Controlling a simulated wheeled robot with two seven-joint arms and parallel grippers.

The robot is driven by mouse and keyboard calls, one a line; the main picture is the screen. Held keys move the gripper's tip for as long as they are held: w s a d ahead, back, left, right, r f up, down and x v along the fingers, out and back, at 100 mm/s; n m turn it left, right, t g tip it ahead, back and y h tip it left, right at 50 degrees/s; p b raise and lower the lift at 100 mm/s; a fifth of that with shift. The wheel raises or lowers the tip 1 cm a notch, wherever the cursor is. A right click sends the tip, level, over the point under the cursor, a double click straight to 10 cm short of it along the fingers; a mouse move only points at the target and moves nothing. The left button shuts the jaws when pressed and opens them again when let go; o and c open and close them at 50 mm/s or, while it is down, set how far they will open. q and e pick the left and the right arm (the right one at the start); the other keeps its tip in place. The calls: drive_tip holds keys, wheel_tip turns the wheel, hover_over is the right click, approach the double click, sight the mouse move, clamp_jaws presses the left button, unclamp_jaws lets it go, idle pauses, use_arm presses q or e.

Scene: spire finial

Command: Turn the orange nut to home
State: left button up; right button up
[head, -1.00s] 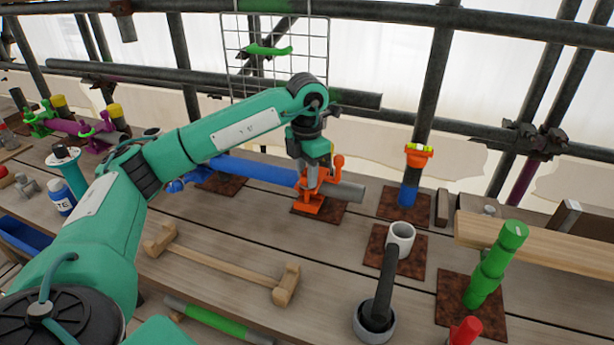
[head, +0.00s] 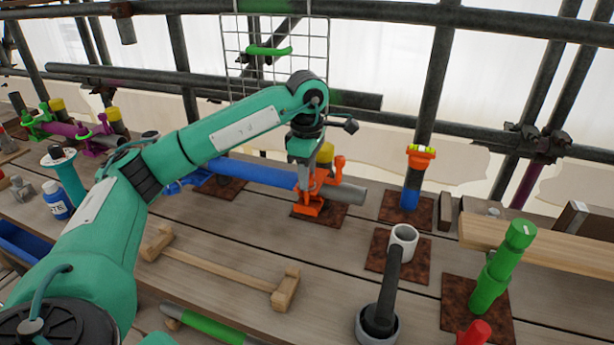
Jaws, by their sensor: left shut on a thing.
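My left gripper (head: 304,172) points down at the orange clamp (head: 309,206) that carries the blue and grey tube (head: 262,175). It is shut on the orange nut of this clamp; the fingers and wrist hide most of the nut, so its turn angle cannot be read. An orange upright with a rounded top (head: 339,166) stands just right of the fingers. A yellow piece (head: 325,153) shows behind them. The clamp stands on a rust-brown plate (head: 331,219). My right gripper is out of view.
A wooden-handled bar (head: 222,264) lies in front of the clamp. To the right stand a post with an orange and yellow collar (head: 421,154), a white cup (head: 403,241) with a dark bar, and a green post (head: 497,268). A wire grid (head: 275,50) hangs behind.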

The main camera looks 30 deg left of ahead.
use_arm(q)
drive_tip(key=m+b, duration=0.1)
drive_tip(key=m, duration=0.5)
drive_tip(key=m+b, duration=0.1)
drive_tip(key=m, duration=0.4)
drive_tip(key=shift+m, duration=0.4)
drive_tip(key=m, duration=0.4)
drive_tip(key=shift+m+b, duration=0.3)
drive_tip(key=shift+b, duration=0.1)
drive_tip(key=m, duration=0.3)
drive_tip(key=shift+r+m+b, duration=0.1)
drive_tip(key=shift+m+b, duration=0.2)
drive_tip(key=shift+m, duration=1.1)
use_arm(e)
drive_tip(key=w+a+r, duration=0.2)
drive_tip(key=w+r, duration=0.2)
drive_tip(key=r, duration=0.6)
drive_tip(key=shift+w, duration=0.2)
use_arm(q)
drive_tip(key=shift+m, duration=0.3)
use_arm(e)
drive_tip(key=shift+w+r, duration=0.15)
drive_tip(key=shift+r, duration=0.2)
use_arm(q)
drive_tip(key=o, duration=1)
drive_tip(key=shift+c, duration=0.2)
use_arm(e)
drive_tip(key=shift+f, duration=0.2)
